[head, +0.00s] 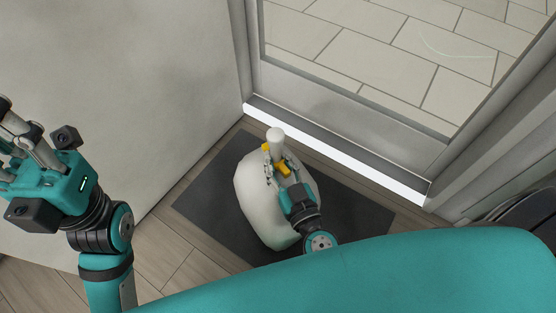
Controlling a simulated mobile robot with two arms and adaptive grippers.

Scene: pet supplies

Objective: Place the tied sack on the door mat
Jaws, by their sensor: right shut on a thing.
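The tied sack (253,203) is a white, rounded bag with a knotted neck at its top. It appears in the head view over the dark grey door mat (351,218). I cannot tell whether its base rests on the mat, as its underside is hidden. My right gripper (275,160), with yellow finger pads, is shut on the sack's neck. My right arm covers part of the sack and the mat's near edge. My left gripper (14,150) is raised at the left edge, away from the sack and partly cut off; its fingertips do not show clearly.
A glass door (385,60) with a grey frame and pale sill stands just beyond the mat, with paving outside. A plain wall (120,90) is on the left. Wooden floor (175,255) is bare left of the mat. A dark object (520,215) sits at the right edge.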

